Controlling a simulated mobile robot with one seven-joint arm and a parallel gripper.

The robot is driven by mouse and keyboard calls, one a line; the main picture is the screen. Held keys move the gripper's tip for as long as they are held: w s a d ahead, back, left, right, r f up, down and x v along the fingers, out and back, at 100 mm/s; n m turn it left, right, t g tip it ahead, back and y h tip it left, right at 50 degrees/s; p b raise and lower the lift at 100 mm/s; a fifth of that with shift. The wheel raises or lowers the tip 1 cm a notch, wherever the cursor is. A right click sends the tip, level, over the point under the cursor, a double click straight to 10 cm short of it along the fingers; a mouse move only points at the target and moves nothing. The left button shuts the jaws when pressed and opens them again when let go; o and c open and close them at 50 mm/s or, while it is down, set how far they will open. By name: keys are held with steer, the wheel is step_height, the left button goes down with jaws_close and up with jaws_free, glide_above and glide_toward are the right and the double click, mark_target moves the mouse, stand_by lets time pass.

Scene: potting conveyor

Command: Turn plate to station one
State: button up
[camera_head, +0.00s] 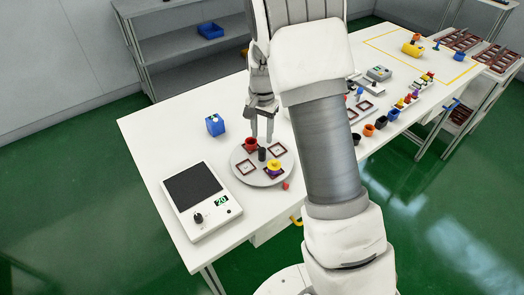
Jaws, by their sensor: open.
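The round grey plate (245,172) lies on the white table at the left. It bears several dark red square frames, a black upright knob (262,154) near its middle, a red pot (250,144) at its back left and a yellow and purple piece (274,168) at its right. My gripper (262,138) is open, pointing down over the back of the plate, just behind the black knob. I cannot tell whether a fingertip touches anything. No station label is readable.
A control box (201,200) with a dark screen and a "20" display stands left of the plate. A blue container (215,125) stands behind. A small red piece (286,186) lies by the plate's front edge. Several coloured pots stand to the right, partly behind my arm.

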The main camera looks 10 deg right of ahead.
mark_target(262, 149)
step_height(262, 149, down, 8)
steer(key=shift+f, duration=0.1)
steer(key=shift+c, duration=0.2)
jaws_close()
steer(key=shift+w, duration=0.1)
stand_by(1.3)
